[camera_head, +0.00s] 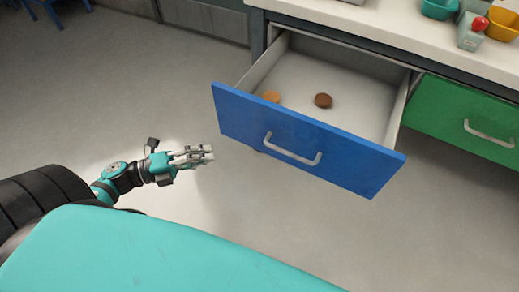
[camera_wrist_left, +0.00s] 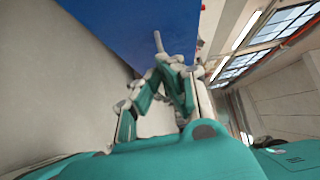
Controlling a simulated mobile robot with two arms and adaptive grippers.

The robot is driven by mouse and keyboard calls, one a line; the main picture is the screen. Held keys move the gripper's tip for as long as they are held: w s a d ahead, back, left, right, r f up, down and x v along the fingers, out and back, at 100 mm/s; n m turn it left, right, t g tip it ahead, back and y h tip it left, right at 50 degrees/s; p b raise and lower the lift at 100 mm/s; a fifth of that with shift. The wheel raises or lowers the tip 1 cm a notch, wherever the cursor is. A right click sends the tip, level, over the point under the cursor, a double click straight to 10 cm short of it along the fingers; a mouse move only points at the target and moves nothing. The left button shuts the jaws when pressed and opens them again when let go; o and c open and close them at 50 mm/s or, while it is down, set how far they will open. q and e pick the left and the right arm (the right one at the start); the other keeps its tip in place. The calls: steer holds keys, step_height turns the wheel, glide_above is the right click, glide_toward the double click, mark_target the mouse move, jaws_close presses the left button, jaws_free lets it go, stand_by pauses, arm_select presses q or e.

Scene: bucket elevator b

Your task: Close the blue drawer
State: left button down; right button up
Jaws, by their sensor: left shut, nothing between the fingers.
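The blue drawer (camera_head: 305,143) is pulled well out from under the counter in the head view, with a grey bar handle (camera_head: 291,150) on its front. Two small round brown items (camera_head: 323,100) lie inside it. My left gripper (camera_head: 210,153) is shut and empty, just left of the drawer front and in front of it, apart from it in the head view. In the left wrist view the blue front (camera_wrist_left: 135,30) and part of its handle (camera_wrist_left: 158,41) show beyond the fingers (camera_wrist_left: 168,62). My right gripper is not in view.
A green drawer (camera_head: 465,125) to the right is shut. The white counter (camera_head: 400,35) above holds bowls (camera_head: 438,8) and a container (camera_head: 471,32) with a red item at its right. The floor (camera_head: 130,75) left of the blue drawer is clear. Blue chair legs (camera_head: 50,12) stand at the far left.

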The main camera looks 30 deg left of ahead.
arm_select(q)
glide_toward(268, 131)
steer(key=x, duration=0.4)
steer(key=shift+s+d+r, duration=0.2)
steer(key=shift+s+d, duration=0.05)
steer(key=shift+d, duration=0.15)
steer(key=shift+w, duration=0.55)
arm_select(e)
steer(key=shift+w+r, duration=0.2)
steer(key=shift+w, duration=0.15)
arm_select(q)
steer(key=shift+w, duration=0.1)
